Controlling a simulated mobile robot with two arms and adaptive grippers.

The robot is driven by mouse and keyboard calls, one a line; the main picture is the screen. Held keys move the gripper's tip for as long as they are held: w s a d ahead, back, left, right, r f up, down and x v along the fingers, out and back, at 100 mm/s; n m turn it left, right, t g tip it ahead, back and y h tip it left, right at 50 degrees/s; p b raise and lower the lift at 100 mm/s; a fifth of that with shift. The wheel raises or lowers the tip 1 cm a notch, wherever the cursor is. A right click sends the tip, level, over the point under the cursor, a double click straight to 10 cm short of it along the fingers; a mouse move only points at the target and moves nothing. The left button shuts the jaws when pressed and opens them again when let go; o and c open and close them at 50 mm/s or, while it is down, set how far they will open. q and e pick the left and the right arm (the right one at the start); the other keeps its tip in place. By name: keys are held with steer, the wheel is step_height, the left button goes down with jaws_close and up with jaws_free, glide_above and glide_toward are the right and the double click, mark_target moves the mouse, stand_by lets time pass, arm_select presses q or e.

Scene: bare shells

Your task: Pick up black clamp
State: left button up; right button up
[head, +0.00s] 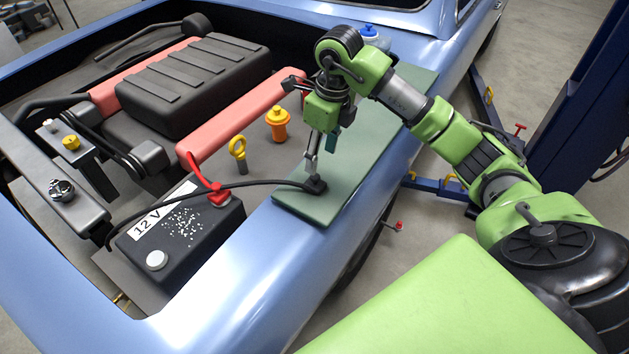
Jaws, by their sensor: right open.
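The black clamp (316,186) lies on the green mat (345,190) over the car's fender, at the end of a black cable. My right gripper (312,163) is above the clamp, pointing down, jaws open. Its lower finger reaches down to the clamp's top. I cannot tell whether it touches. The far side of the clamp is partly hidden by the finger. My left gripper is not in view.
The black cable (255,182) runs left past the 12 V battery (180,235), where a red clamp (205,180) sits on a terminal. A yellow dipstick ring (237,147) and orange cap (278,122) stand nearby. A blue-capped bottle (372,37) is behind my arm.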

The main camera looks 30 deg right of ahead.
mark_target(316, 176)
steer(key=f, duration=0.3)
steer(key=shift+w+a+f+p, duration=0.1)
steer(key=shift+w+f+p, duration=0.1)
steer(key=shift+w+p, duration=0.1)
steer(key=shift+s+a+f+p, duration=0.1)
steer(key=shift+a+f+p, duration=0.1)
steer(key=shift+f+p, duration=0.25)
steer(key=f, duration=0.1)
steer(key=f+p, duration=0.1)
steer(key=f, duration=0.1)
steer(key=shift+a+f+p, duration=0.3)
steer(key=shift+p, duration=0.05)
steer(key=shift+f, duration=0.5)
steer(key=shift+c, duration=0.5)
steer(key=c, duration=1.1)
